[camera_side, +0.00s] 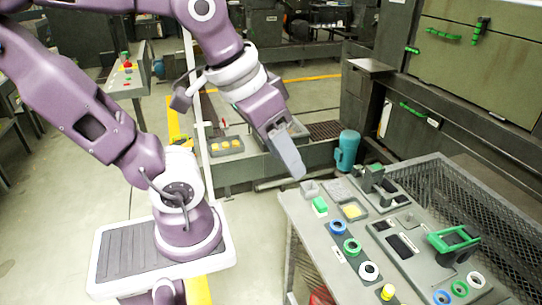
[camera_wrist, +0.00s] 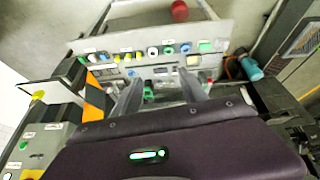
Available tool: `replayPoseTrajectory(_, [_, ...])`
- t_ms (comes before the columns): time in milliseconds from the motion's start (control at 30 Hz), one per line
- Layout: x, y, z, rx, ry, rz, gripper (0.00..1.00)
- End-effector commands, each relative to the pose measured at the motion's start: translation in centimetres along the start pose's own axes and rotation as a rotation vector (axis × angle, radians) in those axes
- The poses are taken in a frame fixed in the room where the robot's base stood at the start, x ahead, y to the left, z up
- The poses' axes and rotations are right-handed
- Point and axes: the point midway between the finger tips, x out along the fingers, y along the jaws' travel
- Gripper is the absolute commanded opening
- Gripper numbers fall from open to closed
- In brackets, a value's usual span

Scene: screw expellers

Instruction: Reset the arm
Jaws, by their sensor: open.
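My gripper (camera_side: 290,160) hangs in the air at the end of my raised purple arm, above the left end of a grey work table, pointing down and right. In the wrist view my gripper (camera_wrist: 163,93) shows two grey fingers spread apart. A slanted panel with knobs and buttons lies beyond the fingers in that view. In the side view the gap between the fingers cannot be seen.
A tray of yellow pieces (camera_side: 226,145) is behind my arm.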

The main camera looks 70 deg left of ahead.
Motion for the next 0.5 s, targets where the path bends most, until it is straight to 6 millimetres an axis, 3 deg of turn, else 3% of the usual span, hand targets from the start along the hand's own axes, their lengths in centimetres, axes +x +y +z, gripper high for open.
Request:
replayPoseTrajectory(133, [-0.7, 0.0, 2.2, 0.112, 0.042, -0.010, 0.50])
replayPoseTrajectory(500, [-0.7, 0.0, 2.2, 0.116, 0.043, -0.011, 0.50])
